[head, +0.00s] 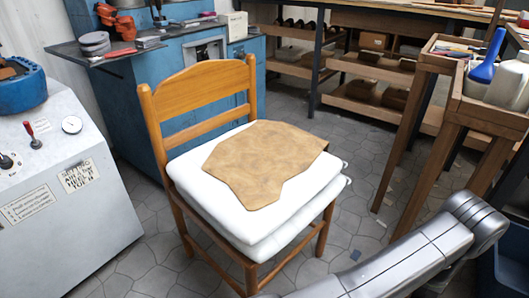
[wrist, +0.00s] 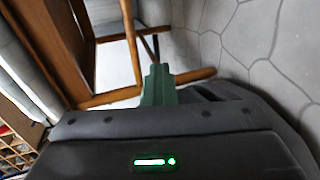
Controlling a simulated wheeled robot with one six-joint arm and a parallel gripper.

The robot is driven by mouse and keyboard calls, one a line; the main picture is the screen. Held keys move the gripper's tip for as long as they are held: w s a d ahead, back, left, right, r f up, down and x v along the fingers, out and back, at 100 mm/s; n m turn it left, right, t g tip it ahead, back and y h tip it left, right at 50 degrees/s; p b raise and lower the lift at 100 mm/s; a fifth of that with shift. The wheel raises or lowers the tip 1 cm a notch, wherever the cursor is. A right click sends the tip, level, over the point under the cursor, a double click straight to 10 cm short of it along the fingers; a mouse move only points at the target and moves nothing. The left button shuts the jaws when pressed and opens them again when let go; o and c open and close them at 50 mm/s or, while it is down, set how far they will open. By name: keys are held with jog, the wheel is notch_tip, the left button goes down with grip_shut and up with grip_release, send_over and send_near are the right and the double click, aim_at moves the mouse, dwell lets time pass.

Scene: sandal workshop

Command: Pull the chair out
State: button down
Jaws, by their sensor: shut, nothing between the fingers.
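The wooden chair (head: 180,95) stands upright in the middle of the head view, with an orange-brown slatted back and a thick white seat cushion (head: 200,185). A brown leather piece (head: 255,160) lies on the cushion. In the wrist view my gripper (wrist: 157,70) has green fingers, closed together with nothing between them. Wooden legs and rails (wrist: 150,92) show just beyond and beside the fingertips; I cannot tell whether the fingers touch them. My gripper is out of the head view, where only my grey arm shows at lower right.
A grey machine (head: 65,190) stands left of the chair and a blue cabinet (head: 150,105) behind it. A wooden stand (head: 400,125) with trays is at right, and a dark blue bin (head: 510,265) is at lower right.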

jog(key=s+d, duration=0.6)
jog(key=shift+s, duration=0.35)
dwell(0.6)
grip_release()
dwell(0.3)
jog(key=s+d, duration=0.5)
jog(key=d, duration=0.3)
jog(key=shift+s, duration=0.4)
dwell(0.3)
